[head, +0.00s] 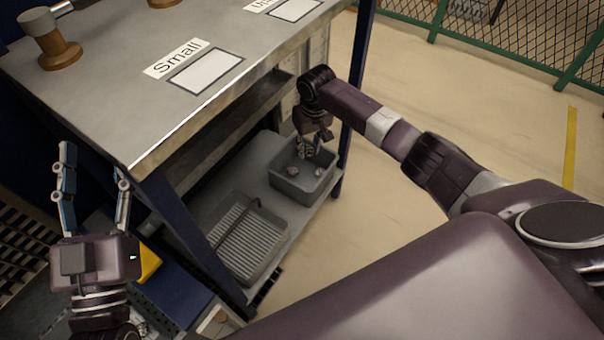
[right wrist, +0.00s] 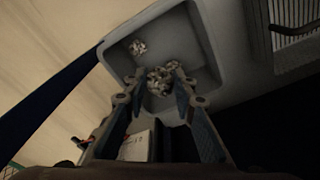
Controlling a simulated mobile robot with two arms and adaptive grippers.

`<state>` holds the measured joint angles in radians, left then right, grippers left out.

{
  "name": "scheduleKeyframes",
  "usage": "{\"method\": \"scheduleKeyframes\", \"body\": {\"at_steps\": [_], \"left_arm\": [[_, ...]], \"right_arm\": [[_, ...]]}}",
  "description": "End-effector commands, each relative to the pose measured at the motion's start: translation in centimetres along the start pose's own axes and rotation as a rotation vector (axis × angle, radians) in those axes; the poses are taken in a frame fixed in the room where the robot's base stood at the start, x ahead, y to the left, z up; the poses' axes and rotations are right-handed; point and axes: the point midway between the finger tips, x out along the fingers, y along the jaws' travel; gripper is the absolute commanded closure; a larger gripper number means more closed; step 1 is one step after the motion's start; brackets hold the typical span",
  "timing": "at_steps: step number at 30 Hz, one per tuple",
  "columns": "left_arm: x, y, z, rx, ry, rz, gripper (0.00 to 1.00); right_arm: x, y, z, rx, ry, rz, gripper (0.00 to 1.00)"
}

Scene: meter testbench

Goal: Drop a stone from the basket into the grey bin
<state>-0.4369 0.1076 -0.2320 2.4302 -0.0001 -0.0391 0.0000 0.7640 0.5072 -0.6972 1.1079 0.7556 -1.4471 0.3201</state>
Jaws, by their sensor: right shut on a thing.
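My right gripper (head: 313,146) points down over this bin, shut on a stone (head: 305,150). In the right wrist view the stone (right wrist: 159,80) shows between the fingertips, and other stones (right wrist: 138,47) lie on the bin floor (right wrist: 180,35). A grey ribbed basket-like container with a handle (head: 245,243) stands beside the bin, nearer to me; I see no stones in it. My left gripper (head: 93,185) is open and empty at the left.
The metal bench top (head: 110,60) overhangs the shelf, with a "Small" label (head: 177,58) and a wood-based post (head: 50,45). A blue bench leg (head: 190,235) stands near the ribbed container. Floor to the right is clear up to a green mesh fence (head: 500,40).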

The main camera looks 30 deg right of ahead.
Motion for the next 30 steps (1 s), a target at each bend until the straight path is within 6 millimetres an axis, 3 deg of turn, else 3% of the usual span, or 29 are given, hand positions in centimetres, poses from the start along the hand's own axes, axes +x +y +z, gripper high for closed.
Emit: {"method": "scheduleKeyframes", "body": {"at_steps": [6,7,12,23,30], "left_arm": [[0.0,0.0,0.0,0.000,0.001,0.000,0.53],[0.0,0.0,0.0,0.000,0.001,0.000,0.53],[0.0,0.0,0.0,0.000,0.000,0.000,0.53],[0.0,0.0,0.0,0.000,0.000,-0.001,0.53],[0.0,0.0,0.0,0.000,0.000,0.000,0.53]], "right_arm": [[0.0,0.0,0.0,0.000,0.001,0.000,0.99],[0.0,0.0,0.0,0.000,0.001,0.000,0.73],[0.0,0.0,0.0,0.000,0.001,0.000,0.55],[-0.5,0.0,-0.1,-0.001,0.002,-0.001,0.55],[-4.7,0.0,-0.2,-0.001,0.005,-0.002,0.55]]}}
